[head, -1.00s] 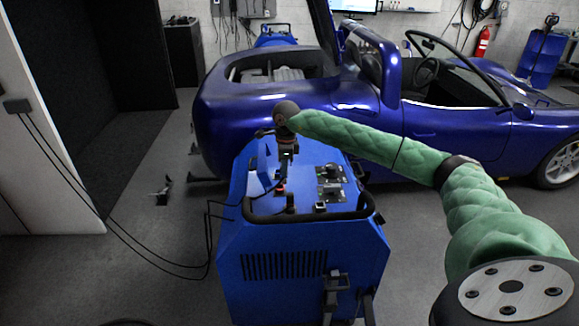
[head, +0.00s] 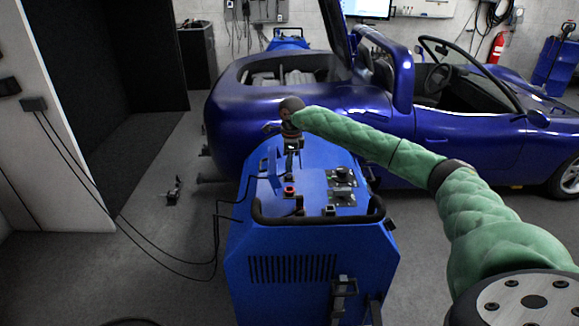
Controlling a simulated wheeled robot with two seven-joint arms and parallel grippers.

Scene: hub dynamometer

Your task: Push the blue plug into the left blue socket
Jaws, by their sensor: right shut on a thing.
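My right arm comes in from the right, and its gripper (head: 291,147) points down over the rear part of the top of the blue dynamometer cabinet (head: 312,225). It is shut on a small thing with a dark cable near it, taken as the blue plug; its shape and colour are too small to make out. A blue upright flap (head: 275,160) stands just left of the gripper. The blue sockets are not clearly visible, and whether the plug touches one cannot be told. My left gripper is out of view.
A red-topped connector (head: 290,190) and a switch panel (head: 341,178) sit on the cabinet top. A black handle bar (head: 330,217) runs along its front edge. Black cables (head: 180,262) hang at the left. A blue car (head: 300,110) stands close behind.

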